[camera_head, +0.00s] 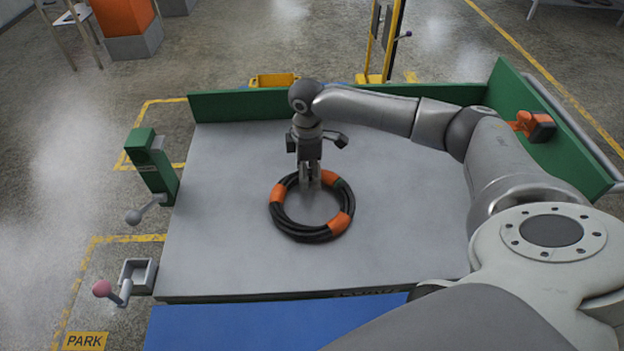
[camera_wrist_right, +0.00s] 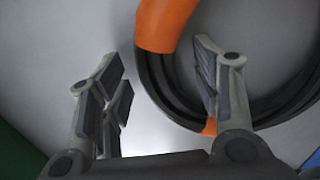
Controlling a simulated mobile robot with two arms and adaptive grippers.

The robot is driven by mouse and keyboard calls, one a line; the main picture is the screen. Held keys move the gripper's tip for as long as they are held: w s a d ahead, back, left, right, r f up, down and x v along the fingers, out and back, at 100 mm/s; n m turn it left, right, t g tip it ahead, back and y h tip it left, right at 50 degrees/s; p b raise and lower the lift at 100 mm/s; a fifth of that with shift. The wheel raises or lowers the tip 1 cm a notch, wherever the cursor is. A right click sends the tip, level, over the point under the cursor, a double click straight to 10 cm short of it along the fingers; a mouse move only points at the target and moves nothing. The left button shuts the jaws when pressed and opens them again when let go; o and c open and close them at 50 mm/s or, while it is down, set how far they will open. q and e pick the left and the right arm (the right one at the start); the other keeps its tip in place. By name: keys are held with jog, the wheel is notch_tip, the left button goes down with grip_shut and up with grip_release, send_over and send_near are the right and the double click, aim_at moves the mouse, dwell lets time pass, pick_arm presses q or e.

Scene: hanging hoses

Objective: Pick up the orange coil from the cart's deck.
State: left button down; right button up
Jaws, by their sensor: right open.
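The coil is a black hose ring with several orange bands (camera_head: 340,222). It lies flat on the cart's grey deck (camera_head: 225,240), near the middle. My right gripper (camera_head: 310,180) points down at the coil's far side. In the right wrist view my open gripper (camera_wrist_right: 158,75) has one finger over bare deck outside the ring and the other over the ring. An orange band (camera_wrist_right: 165,22) and black hose show between and beyond the fingers. The jaws are not closed on the hose. Whether a finger touches it I cannot tell. My left gripper is out of view.
Green walls (camera_head: 240,104) edge the deck at the back and right. A green post with a lever (camera_head: 155,170) and a pink-knobbed lever (camera_head: 103,289) stand at the left. An orange item (camera_head: 534,125) sits at the right wall. The deck around the coil is clear.

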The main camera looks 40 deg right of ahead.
jog(key=shift+r, duration=0.1)
grip_shut()
dwell(0.3)
